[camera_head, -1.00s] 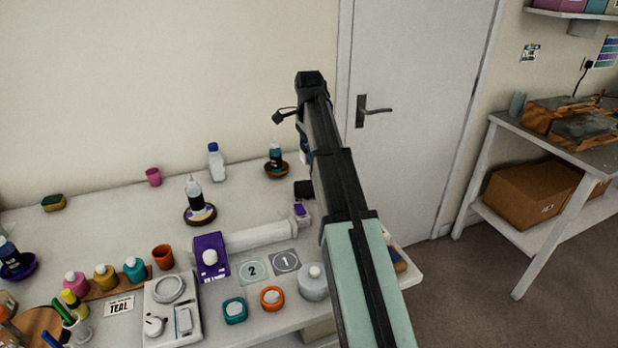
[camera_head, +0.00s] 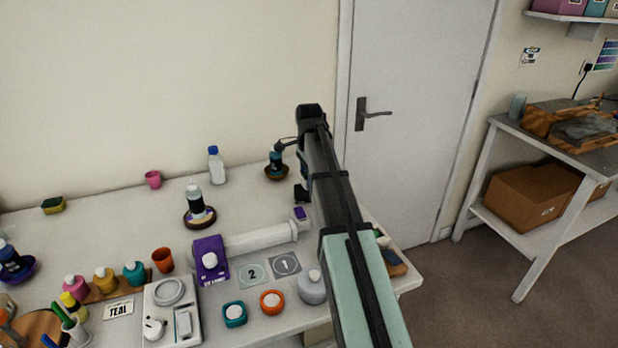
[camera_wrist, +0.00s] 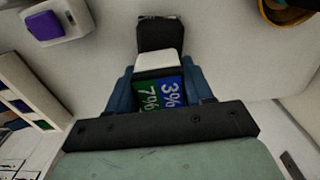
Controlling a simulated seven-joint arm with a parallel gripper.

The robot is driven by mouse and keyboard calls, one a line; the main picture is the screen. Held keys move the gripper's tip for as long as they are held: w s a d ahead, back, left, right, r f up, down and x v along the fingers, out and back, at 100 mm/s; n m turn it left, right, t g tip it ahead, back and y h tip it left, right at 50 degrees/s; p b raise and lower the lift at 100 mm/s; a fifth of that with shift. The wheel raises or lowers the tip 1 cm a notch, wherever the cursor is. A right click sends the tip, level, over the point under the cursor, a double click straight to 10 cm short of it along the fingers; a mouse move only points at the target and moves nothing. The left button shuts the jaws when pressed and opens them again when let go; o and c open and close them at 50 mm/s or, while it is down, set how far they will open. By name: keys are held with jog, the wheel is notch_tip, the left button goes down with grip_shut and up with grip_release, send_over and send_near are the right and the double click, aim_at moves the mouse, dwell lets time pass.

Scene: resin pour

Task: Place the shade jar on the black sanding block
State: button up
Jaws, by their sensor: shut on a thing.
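A black block (camera_wrist: 161,34), which looks like the black sanding block, lies on the white table just ahead of my gripper. A black shape in the same spot, left of my arm, shows in the head view (camera_head: 301,194). My gripper (camera_wrist: 160,85) is shut, its blue-sided fingers around a small thing with a white face (camera_wrist: 158,63), seemingly the shade jar. The white face overlaps the near end of the block in the wrist view; I cannot tell whether they touch. Blue and green panels marked 3% and 7% show between the fingers. In the head view my arm hides the grip.
A purple-topped white item (camera_head: 300,213) stands beside the block. A wooden dish (camera_head: 277,171) holding a dark teal bottle is behind it. The table's right end is close to my arm.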

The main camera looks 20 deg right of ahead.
jog(key=shift+f, duration=0.15)
jog(key=o, duration=1.1)
notch_tip(320, 180, up, 12)
jog(key=shift+r, duration=0.2)
jog(key=shift+a, duration=0.1)
